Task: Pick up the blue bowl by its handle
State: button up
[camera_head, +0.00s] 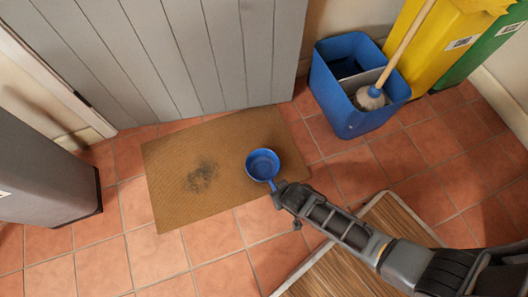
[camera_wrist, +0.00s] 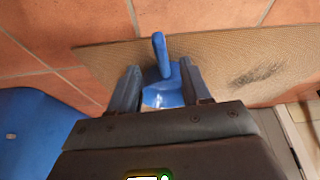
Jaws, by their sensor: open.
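The blue bowl (camera_head: 262,163) sits over the brown mat (camera_head: 185,180), near the mat's right part. Its short handle (camera_head: 273,186) points down and right toward my gripper (camera_head: 281,189). In the wrist view the blue handle (camera_wrist: 159,48) sticks up between and just beyond the two fingertips of my gripper (camera_wrist: 158,68). Part of the bowl (camera_wrist: 162,96) shows between the fingers. The fingers are apart, one on each side of the blue piece, with a small gap on the left. My gripper body hides the rest of the bowl in the wrist view.
A blue mop bucket (camera_head: 350,115) with a mop (camera_head: 370,98) stands at the upper right, beside a yellow bin (camera_head: 440,45) and a green bin (camera_head: 495,55). A grey cabinet (camera_head: 40,175) stands at left. A slatted wooden board (camera_head: 335,275) lies below my arm.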

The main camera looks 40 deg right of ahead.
jog(key=b+x, duration=0.3)
jog(key=x, duration=0.2)
jog(key=shift+w+f+b, duration=0.1)
jog(key=shift+w+b, duration=0.05)
jog(key=shift+b, duration=0.15)
jog(key=shift+c, duration=0.3)
grip_shut()
